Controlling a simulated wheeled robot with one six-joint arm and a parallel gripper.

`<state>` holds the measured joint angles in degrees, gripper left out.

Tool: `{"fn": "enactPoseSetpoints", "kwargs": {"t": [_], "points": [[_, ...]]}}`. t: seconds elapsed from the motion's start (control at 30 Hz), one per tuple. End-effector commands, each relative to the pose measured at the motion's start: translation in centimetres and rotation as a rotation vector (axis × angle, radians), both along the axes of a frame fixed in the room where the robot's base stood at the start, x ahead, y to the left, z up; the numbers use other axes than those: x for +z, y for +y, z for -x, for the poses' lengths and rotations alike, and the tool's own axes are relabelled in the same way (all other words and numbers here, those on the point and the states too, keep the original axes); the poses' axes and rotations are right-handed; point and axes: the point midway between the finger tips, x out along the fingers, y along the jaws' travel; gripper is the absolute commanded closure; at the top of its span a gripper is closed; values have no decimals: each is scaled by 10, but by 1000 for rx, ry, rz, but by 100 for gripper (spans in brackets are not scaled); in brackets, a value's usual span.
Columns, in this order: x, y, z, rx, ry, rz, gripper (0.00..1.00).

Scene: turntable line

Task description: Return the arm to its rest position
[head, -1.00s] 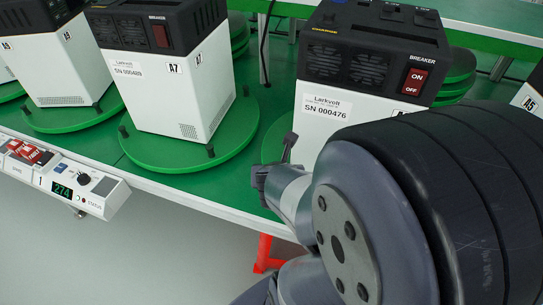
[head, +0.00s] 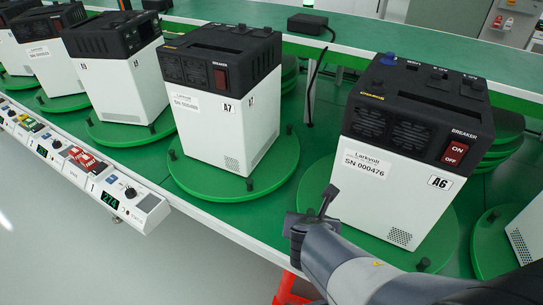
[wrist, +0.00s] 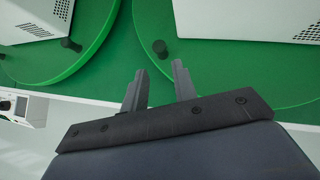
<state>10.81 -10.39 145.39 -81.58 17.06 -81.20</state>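My gripper (head: 318,212) is in front of the unit labelled A6 (head: 388,205), near the table's front edge in the head view. In the wrist view my gripper (wrist: 158,82) has its two dark fingers apart, with nothing between them but green surface. The A6 unit is a white box with a black top and a red breaker switch. It stands on a round green turntable (head: 322,180), apart from the fingers in the wrist view.
The A7 unit (head: 205,125) stands on its own green turntable (head: 215,185) to the left, with several similar units beyond. A control strip (head: 125,195) runs along the table's front edge. A black box (head: 307,23) lies on the back shelf. The grey floor (head: 60,245) is clear.

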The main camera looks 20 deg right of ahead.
Motion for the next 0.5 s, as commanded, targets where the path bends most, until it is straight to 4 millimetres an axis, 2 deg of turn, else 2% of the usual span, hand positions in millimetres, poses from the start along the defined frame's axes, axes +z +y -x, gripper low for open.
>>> {"fn": "enactPoseSetpoints", "kwargs": {"t": [0.27, 0.5], "points": [[-20, -9, -12, -3, 1, -1, 73], [-42, -21, -30, -1, 1, 0, 73]]}}
